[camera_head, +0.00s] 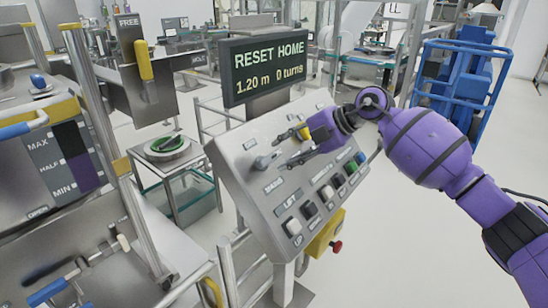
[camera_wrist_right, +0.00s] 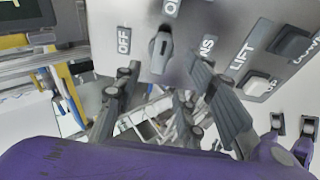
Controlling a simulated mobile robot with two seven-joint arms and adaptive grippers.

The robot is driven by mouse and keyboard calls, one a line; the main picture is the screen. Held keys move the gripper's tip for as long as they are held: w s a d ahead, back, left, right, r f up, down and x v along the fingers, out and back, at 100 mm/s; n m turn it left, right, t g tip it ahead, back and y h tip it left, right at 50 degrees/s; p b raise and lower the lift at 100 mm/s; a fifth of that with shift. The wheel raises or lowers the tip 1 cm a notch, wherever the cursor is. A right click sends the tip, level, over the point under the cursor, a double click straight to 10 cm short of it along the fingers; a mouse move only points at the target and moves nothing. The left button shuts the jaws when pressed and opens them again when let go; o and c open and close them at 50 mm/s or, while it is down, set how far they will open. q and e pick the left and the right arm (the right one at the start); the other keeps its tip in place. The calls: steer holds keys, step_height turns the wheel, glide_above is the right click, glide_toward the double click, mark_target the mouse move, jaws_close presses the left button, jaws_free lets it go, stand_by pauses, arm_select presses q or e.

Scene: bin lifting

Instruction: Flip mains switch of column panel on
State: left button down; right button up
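The column panel (camera_head: 235,160) is a tilted grey metal console. Its mains switch (camera_head: 263,161) is a grey lever knob near the upper left of the panel face. In the right wrist view the switch (camera_wrist_right: 160,50) stands near the OFF label (camera_wrist_right: 124,40), the MAINS label and a partly cut-off label at the top. I cannot tell its exact setting. My right gripper (camera_head: 281,152) is just above and right of the switch. In the wrist view its fingers (camera_wrist_right: 170,90) are spread apart with nothing between them. My left gripper is not in view.
Lift buttons (camera_head: 293,226) and several other buttons line the panel's lower part. A display (camera_head: 265,65) above reads RESET HOME, 1.20 m, 0 turns. A table with a green-ringed dish (camera_head: 166,148) stands behind left; a blue cart (camera_head: 460,80) is at the back right.

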steer(key=v, duration=0.6)
